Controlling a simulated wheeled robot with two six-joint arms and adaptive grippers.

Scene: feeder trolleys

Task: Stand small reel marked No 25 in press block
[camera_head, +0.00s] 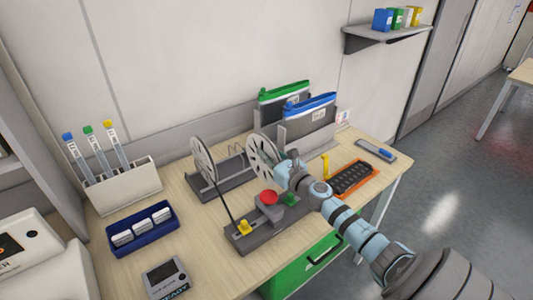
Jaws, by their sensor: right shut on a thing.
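My right gripper (283,170) comes in from the lower right and is shut on a pale slotted reel (260,148), which is upright above the bench. Its marking is too small to read. A second slotted reel (203,160) stands upright in a grey rack (211,191) to the left. A grey block (245,242) with a red button (268,198), a yellow part (244,227) and a green part (290,199) lies in front; it looks like the press block. My arm hides part of the area right of it. My left gripper is not in view.
A blue tray (167,227) with white items and a grey display device (167,279) lie left of the block. Zip pouches (310,112) stand behind. An orange-rimmed tray (373,172) lies right of my gripper. A tube holder (124,190) stands at the far left.

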